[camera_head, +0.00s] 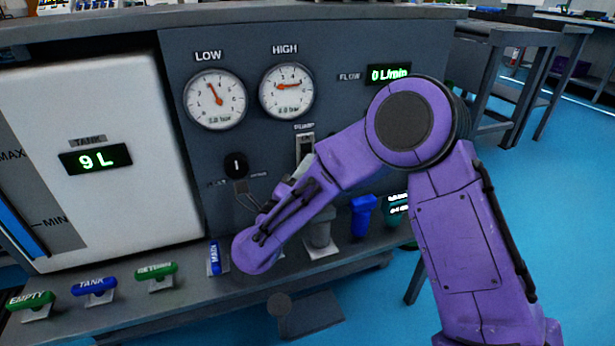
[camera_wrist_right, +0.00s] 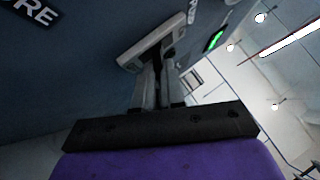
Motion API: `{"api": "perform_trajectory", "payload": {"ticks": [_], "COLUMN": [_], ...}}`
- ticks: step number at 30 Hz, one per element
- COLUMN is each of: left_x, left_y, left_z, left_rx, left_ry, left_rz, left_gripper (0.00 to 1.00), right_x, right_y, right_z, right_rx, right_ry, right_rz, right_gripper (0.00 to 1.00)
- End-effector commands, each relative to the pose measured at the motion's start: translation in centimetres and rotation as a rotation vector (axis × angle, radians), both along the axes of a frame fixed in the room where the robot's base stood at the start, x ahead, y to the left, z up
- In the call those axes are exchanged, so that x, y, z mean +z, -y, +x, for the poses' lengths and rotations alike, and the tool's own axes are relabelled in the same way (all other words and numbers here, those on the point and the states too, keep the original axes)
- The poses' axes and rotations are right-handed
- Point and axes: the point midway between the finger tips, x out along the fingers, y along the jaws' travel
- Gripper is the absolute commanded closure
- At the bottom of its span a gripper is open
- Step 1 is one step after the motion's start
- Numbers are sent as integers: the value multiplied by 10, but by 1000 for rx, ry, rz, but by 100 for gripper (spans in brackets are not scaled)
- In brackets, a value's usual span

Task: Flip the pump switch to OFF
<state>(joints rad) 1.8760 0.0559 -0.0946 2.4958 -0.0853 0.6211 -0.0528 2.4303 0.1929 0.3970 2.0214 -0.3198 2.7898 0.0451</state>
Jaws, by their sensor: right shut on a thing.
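The pump switch (camera_head: 305,146) is a pale plate with a dark slot on the grey panel, under a small label that seems to read PUMP. Its lower part is hidden behind my right arm in the head view. In the right wrist view the pale switch plate (camera_wrist_right: 158,40) stands at the fingertips of my right gripper (camera_wrist_right: 158,70). The gripper is shut on the switch's lever, which is mostly hidden between the fingers. In the head view the gripper is largely covered by my purple arm. My left gripper is in neither view.
LOW (camera_head: 214,100) and HIGH (camera_head: 286,91) gauges sit above the switch. A black knob (camera_head: 236,165) is to its left. Several valve handles line the shelf below, including a blue one (camera_head: 362,215) close to my arm. The tank display (camera_head: 95,159) reads 9 L; the flow display (camera_head: 388,74) reads 0 L/min.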

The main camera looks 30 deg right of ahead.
Motion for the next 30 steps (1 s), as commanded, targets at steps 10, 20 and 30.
{"api": "perform_trajectory", "payload": {"ticks": [10, 20, 30], "left_x": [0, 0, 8], "left_y": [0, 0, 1], "left_z": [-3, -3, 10], "left_rx": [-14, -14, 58], "left_ry": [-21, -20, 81], "left_rz": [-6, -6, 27], "left_gripper": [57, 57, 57], "right_x": [0, 0, -16], "right_y": [-1, 0, -47], "right_z": [0, 0, -23], "right_rx": [3, 1, 8], "right_ry": [11, 10, 8], "right_rz": [-4, -4, -11], "right_gripper": [100, 65, 65]}}
